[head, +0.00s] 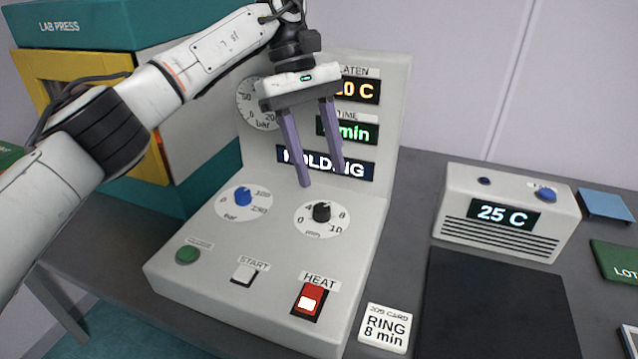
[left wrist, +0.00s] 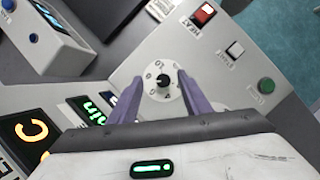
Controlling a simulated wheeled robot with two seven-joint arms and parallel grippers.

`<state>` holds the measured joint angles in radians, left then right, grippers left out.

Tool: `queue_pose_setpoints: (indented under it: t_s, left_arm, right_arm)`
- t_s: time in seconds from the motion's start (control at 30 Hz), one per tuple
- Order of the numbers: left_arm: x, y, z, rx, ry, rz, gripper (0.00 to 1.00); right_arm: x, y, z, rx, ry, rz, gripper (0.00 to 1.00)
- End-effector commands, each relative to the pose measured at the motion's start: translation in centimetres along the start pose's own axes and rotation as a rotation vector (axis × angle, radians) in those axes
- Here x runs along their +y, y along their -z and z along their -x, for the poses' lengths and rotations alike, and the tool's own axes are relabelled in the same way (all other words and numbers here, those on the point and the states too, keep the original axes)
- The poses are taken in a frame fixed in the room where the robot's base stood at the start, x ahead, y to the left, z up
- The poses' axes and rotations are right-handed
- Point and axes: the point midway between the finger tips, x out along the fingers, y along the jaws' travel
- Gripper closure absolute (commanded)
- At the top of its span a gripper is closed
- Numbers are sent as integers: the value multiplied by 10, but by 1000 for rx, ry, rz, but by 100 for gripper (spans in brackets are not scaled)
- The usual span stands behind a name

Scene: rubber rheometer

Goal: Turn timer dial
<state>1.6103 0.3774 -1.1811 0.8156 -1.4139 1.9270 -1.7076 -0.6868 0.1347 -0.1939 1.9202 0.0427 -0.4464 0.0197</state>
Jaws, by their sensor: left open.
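The timer dial (head: 321,211) is a black knob on a round white scale marked in min, on the sloped top of the press control panel (head: 270,262). It also shows in the left wrist view (left wrist: 163,82), between my fingertips in the picture. My left gripper (head: 322,178) is open and empty, with purple fingers pointing down above and behind the dial, apart from it. A job card (head: 385,328) beside the panel reads RING 8 min. The time display (head: 352,133) is partly hidden by a finger, with "min" readable. My right gripper is not in view.
A blue bar knob (head: 243,196) is left of the dial. A green button (head: 188,255), a white START button (head: 243,273) and a lit red HEAT switch (head: 309,301) are in front. A box reading 25 C (head: 508,212) stands right, behind a dark mat (head: 495,310).

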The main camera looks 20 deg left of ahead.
Motion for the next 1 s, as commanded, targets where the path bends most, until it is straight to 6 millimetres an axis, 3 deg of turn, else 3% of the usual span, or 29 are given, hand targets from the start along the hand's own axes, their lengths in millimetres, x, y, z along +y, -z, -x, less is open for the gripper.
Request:
queue_pose_setpoints:
  t_s: [0.2,0.67,0.87,1.0]
  left_arm:
    - [1,-8,18,0,0,-1,56]
    - [0,-7,19,15,-4,54,56]
    - [-6,-2,14,97,-50,346,56]
    - [-13,0,12,161,-137,649,56]
  right_arm:
    - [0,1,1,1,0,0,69]
    - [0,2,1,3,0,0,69]
    - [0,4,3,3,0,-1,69]
    - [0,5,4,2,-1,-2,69]
